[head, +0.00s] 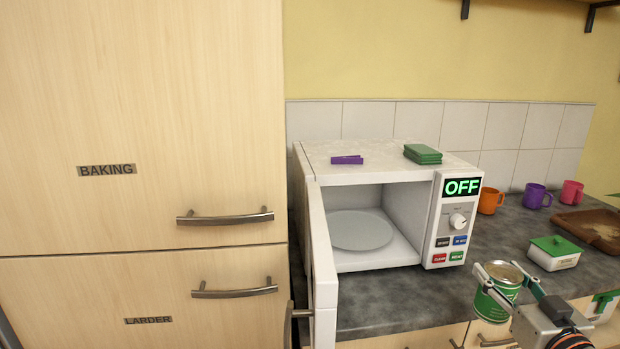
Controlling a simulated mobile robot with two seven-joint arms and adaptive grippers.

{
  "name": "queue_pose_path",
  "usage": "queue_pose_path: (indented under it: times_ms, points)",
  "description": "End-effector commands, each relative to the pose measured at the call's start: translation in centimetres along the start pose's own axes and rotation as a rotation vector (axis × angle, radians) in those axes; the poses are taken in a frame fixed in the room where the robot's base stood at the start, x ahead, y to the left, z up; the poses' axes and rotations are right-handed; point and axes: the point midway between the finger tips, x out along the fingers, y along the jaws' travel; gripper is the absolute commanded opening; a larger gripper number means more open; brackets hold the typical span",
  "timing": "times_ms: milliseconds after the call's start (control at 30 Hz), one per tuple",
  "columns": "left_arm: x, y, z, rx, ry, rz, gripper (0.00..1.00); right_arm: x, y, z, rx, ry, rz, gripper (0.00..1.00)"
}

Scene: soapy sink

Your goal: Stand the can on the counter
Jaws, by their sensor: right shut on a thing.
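A green can (497,291) with a pale band and a dull lid is at the lower right of the head view. My right gripper (508,290) is shut on the can, with a finger on each side of it. The can looks close to upright and overlaps the front edge of the dark grey counter (385,303). I cannot tell whether its base touches anything. My left gripper is not in view.
A white microwave (405,215) stands open on the counter, its door (322,250) swung toward me. A white box with a green lid (554,253), orange (488,201), purple (535,196) and pink mugs (571,192) and a brown tray (578,218) stand to its right.

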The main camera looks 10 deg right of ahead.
Motion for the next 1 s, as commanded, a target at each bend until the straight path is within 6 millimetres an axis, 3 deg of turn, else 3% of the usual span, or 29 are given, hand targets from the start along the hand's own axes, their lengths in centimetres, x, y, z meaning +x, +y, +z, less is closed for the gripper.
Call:
queue_pose_path:
  times_ms: [167,300,500,600,800,1000]
  points:
    - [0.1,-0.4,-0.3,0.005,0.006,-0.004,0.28,-1.0,-4.8,5.5,0.012,-0.004,-0.037,0.12]
    - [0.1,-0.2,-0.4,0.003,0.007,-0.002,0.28,-2.3,-11.0,9.0,0.011,0.0,-0.093,0.12]
    - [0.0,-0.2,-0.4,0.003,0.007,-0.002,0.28,-4.2,-19.4,10.8,0.007,0.003,-0.172,0.12]
    - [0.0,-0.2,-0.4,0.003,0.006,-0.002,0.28,-4.9,-22.4,10.8,0.005,0.005,-0.2,0.12]
    - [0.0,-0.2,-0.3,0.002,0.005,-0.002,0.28,-5.6,-25.3,10.5,0.002,0.004,-0.227,0.12]
    - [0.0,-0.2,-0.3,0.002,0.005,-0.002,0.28,-5.7,-25.6,10.5,0.0,0.004,-0.23,0.12]
